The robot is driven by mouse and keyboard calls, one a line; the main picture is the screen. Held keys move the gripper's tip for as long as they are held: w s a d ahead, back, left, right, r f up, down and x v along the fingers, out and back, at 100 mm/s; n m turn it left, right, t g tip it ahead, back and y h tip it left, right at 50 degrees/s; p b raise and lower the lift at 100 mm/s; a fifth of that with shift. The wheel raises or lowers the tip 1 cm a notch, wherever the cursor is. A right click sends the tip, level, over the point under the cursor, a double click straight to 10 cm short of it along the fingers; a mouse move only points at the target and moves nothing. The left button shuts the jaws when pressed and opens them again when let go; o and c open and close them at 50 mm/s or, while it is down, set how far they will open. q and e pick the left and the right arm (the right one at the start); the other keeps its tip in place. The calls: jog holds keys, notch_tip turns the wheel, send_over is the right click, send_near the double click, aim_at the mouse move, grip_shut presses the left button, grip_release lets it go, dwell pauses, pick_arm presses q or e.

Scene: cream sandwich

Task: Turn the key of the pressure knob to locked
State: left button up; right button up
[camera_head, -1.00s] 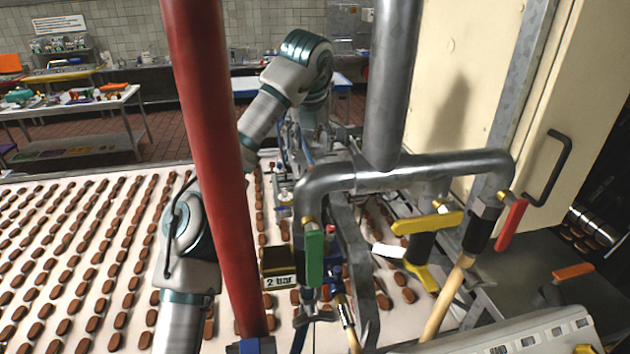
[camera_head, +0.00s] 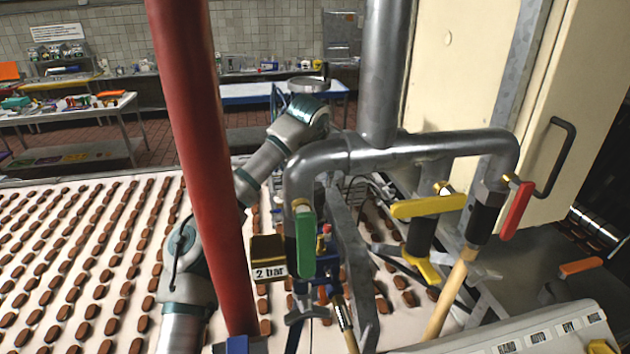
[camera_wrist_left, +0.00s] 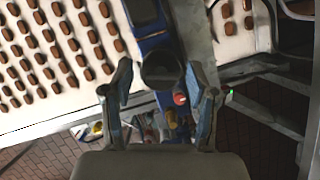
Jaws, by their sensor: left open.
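A dark round knob (camera_wrist_left: 162,68) shows in the left wrist view, ahead of my left gripper (camera_wrist_left: 160,97) and framed between its two fingers. The fingers are open and apart; I cannot tell whether they touch the knob. A small red part (camera_wrist_left: 180,99) lies near the right finger; I cannot tell whether it is the key. A small red part (camera_head: 326,229) also shows in the head view, behind the green-handled valve. There my left arm bends behind the red pole and pipes, and its gripper is hidden. My right gripper is not in view.
A red pole (camera_head: 205,170) and thick grey pipes (camera_head: 400,147) stand in front. Green (camera_head: 306,242), yellow (camera_head: 428,206) and red (camera_head: 516,210) valve handles hang there. A "2 bar" sign (camera_head: 269,272) is beside them. Brown pieces cover the white belt (camera_head: 60,190).

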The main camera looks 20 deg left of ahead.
pick_arm(q)
jog(key=shift+d, duration=0.1)
grip_shut()
jog(key=m+p, duration=0.2)
jog(key=shift+s+r+h+p, duration=0.1)
jog(key=shift+r+h+p, duration=0.15)
jog(key=shift+h+p, duration=0.15)
jog(key=shift+f+m+p, duration=0.15)
jog(key=shift+m+p, duration=0.2)
jog(key=shift+m, duration=0.35)
jog(key=shift+f, duration=0.1)
grip_release()
